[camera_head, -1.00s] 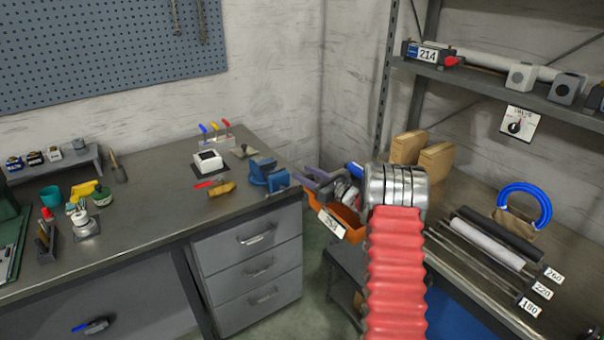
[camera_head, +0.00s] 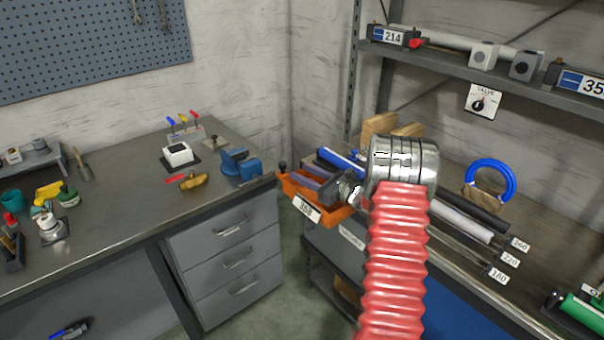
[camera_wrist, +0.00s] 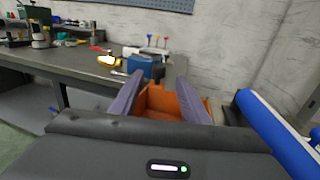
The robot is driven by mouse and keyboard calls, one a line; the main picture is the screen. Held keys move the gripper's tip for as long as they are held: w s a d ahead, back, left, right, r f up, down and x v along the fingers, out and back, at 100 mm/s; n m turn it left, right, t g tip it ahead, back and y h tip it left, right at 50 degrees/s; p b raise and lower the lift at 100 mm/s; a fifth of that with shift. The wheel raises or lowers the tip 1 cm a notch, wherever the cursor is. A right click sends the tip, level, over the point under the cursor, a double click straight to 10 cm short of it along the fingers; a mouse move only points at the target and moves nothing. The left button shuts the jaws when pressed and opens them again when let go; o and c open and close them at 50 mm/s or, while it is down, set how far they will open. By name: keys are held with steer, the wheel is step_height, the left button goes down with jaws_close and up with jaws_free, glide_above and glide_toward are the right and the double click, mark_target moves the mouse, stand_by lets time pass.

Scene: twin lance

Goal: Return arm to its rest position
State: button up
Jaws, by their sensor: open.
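My gripper (camera_wrist: 159,84) is open in the wrist view, with its two purple-grey fingers apart and nothing seen between them but the background. Beyond and between the fingers is an orange bin (camera_wrist: 158,101). In the head view my gripper (camera_head: 314,183) shows over or just in front of the orange bin (camera_head: 330,216), which has a white number label. I cannot tell whether they touch. My arm, with a red ribbed sleeve and a silver collar, rises in the foreground and hides part of the wrist.
A grey workbench (camera_head: 116,200) with drawers stands left, holding a blue vise (camera_head: 241,165) and small tools. A shelf (camera_head: 560,98) and a right-hand bench with rods and a blue ring (camera_head: 491,178) stand right. A blue cylinder (camera_wrist: 268,130) lies close right of my gripper.

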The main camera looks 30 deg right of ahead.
stand_by(0.3)
steer(key=s+a+r+n+g+y, duration=0.1)
steer(key=s+a+r+n+g, duration=0.35)
steer(key=a, duration=0.55)
steer(key=s+a+r+n+g+y, duration=0.1)
steer(key=s+a+r+n+g, duration=0.25)
steer(key=a+n, duration=0.45)
steer(key=s+a+r+n+g+y, duration=0.25)
steer(key=s+a+n, duration=0.2)
steer(key=a, duration=0.85)
steer(key=s+a+r+n+g+h, duration=0.1)
steer(key=s+a+n+h, duration=0.2)
steer(key=s, duration=0.4)
steer(key=s+a+r+n+g+h, duration=0.1)
steer(key=s+a+n+g+h, duration=0.1)
steer(key=s+n, duration=0.35)
steer(key=s+d+n+t+h, duration=0.2)
steer(key=s+n+h, duration=0.3)
steer(key=s, duration=0.7)
steer(key=shift+s+d+r+n, duration=0.35)
steer(key=shift+d+n, duration=0.15)
steer(key=shift+n, duration=0.35)
